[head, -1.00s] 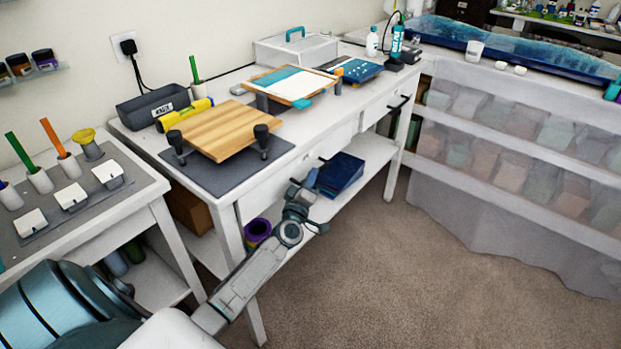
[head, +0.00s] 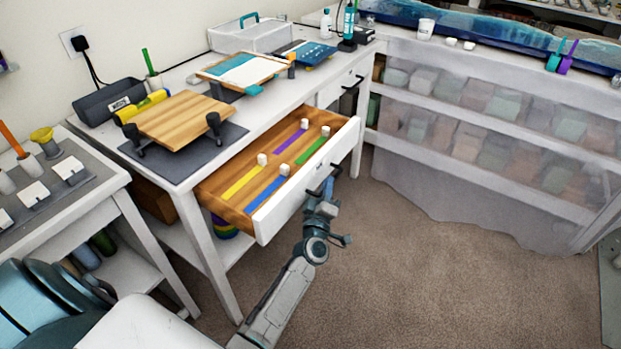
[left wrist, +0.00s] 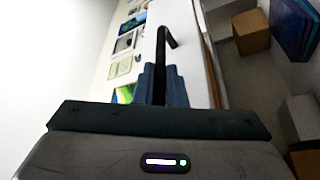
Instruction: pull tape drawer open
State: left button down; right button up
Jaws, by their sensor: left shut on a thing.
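The tape drawer (head: 262,225) stands pulled well out of the white workbench, with a white front and a wooden inside. In it lie yellow, blue, purple and green strips, each with a small white block at one end. My left gripper (head: 326,188) is at the drawer's front, shut on its dark handle. In the left wrist view the black handle (left wrist: 168,42) runs between the fingers of my left gripper (left wrist: 163,85). The fingers partly hide the handle in the head view. My right gripper is not in view.
A wooden board (head: 180,122) on clamps and a yellow roll (head: 142,106) are on the bench (head: 240,112) above the drawer. A second drawer (head: 340,85) at the right is closed. Plastic-covered shelves (head: 470,120) stand at the right. The carpet in front is open.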

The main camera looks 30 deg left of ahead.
pick_arm(q)
jog(key=shift+s+d+f, duration=0.1)
jog(key=shift+s+d, duration=0.05)
jog(key=shift+d, duration=1.1)
jog(key=shift+s+d, duration=0.1)
jog(key=shift+d, duration=1.1)
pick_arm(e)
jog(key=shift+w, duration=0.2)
pick_arm(q)
jog(key=c, duration=1.5)
grip_release()
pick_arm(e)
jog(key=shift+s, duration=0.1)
